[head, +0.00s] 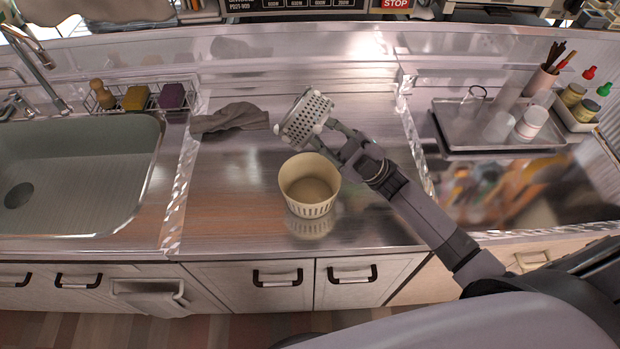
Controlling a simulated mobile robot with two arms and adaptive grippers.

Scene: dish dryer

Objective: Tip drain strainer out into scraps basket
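A white perforated drain strainer (303,118) is held tilted on its side above the counter, behind the scraps basket. My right gripper (326,134) comes in from the right and is shut on the strainer's near right rim. The cream scraps basket (310,204), with slots round its lower wall, stands upright on the steel counter in front of the strainer. The part of the basket's inside that I can see looks empty. I cannot see into the strainer clearly. My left gripper is not in view.
A grey cloth (230,118) lies left of the strainer. The sink (75,180) is at the left, with a wire rack (140,99) behind it. A metal tray (499,122) with cups is at the right. Counter left of the basket is clear.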

